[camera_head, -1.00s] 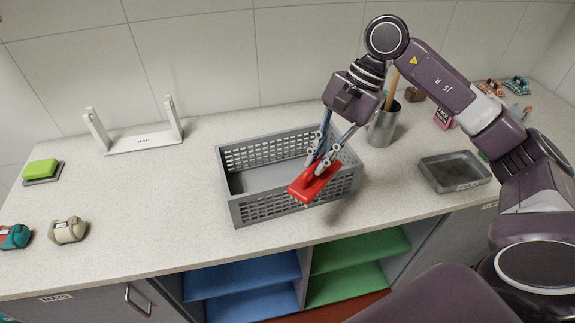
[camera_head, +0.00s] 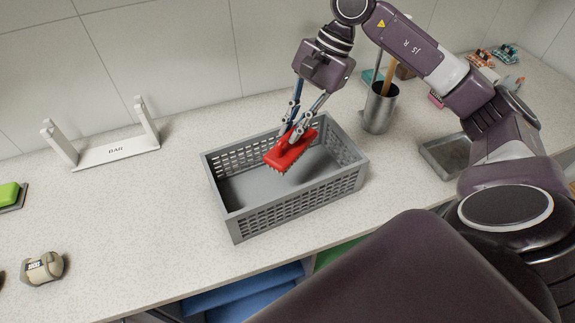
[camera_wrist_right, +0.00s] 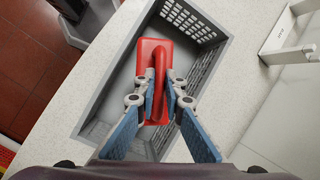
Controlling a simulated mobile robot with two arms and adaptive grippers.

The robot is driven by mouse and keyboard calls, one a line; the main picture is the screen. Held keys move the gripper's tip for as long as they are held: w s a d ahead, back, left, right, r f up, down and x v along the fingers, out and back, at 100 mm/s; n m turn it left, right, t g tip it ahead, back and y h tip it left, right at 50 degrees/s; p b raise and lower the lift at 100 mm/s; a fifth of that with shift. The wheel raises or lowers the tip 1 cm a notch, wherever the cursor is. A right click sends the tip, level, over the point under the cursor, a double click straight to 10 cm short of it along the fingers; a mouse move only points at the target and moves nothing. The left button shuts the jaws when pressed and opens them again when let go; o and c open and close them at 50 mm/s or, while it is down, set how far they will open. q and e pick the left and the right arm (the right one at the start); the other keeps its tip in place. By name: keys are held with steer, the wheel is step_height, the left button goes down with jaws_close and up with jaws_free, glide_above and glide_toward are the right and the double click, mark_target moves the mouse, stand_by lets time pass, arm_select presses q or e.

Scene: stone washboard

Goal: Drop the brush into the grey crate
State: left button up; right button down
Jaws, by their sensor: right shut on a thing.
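The brush (camera_head: 290,152) is red with pale bristles underneath. My right gripper (camera_head: 293,133) is shut on its handle and holds it over the grey crate (camera_head: 300,210). The crate is a rectangular open box with slotted walls, standing on the counter. In the right wrist view the brush (camera_wrist_right: 144,66) lies between the blue-padded fingers (camera_wrist_right: 161,92), with the crate floor (camera_wrist_right: 123,80) below it. The bristles seem to be around rim height, but the exact gap to the floor is hard to tell. My left gripper is not in view.
A metal cup (camera_head: 379,108) with a wooden-handled tool stands behind the crate on the right. A grey tray (camera_head: 447,157) lies further right. A white rack labelled BAR (camera_head: 115,153) stands at the back left. The counter left of the crate is mostly clear.

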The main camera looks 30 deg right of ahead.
steer(key=f, duration=0.1)
steer(key=f+b, duration=0.1)
steer(key=f, duration=0.1)
steer(key=shift+w+f, duration=0.3)
steer(key=shift+s+f, duration=0.1)
steer(key=shift+f, duration=0.05)
steer(key=c, duration=2)
jaws_free()
steer(key=shift+c, duration=0.2)
steer(key=shift+o, duration=0.5)
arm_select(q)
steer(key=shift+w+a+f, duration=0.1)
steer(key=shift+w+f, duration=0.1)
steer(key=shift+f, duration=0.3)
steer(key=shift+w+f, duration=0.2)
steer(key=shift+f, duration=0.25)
arm_select(e)
steer(key=v, duration=1.2)
